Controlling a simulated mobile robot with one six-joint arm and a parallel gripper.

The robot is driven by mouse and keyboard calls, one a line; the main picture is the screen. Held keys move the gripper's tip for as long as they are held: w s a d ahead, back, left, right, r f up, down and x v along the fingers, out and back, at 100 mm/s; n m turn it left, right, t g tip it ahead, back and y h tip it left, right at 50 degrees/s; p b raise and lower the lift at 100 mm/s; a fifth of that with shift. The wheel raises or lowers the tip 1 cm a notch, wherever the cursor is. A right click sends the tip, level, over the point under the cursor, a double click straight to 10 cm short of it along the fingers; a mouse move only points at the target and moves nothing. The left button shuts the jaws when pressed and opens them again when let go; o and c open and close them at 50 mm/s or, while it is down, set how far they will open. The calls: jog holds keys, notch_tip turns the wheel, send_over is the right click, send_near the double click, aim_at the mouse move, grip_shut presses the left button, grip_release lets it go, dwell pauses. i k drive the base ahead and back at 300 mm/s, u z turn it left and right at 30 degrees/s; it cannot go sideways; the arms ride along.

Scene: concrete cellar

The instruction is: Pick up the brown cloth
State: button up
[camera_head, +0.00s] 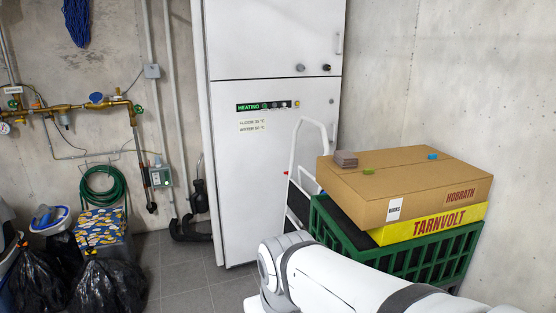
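A small folded grey-brown piece (345,159), which looks like the brown cloth, lies near the back left corner of the top of a closed cardboard box (440,186). A small green item (369,171) lies just in front of it and a blue item (433,156) lies farther right on the same box top. My white arm crosses the lower right in front of the stack. My gripper is not in view, so its state does not show.
A tall white heating cabinet (275,190) stands behind. Black bags (112,285) and a patterned box (102,227) stand left. Tiled floor (180,270) is clear between.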

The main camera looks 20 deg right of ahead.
aim_at(345, 159)
jog(key=z, duration=1.1)
jog(key=i, duration=1)
jog(key=u, duration=0.25)
jog(key=k, duration=1.25)
jog(key=z, duration=0.3)
jog(key=i, duration=1)
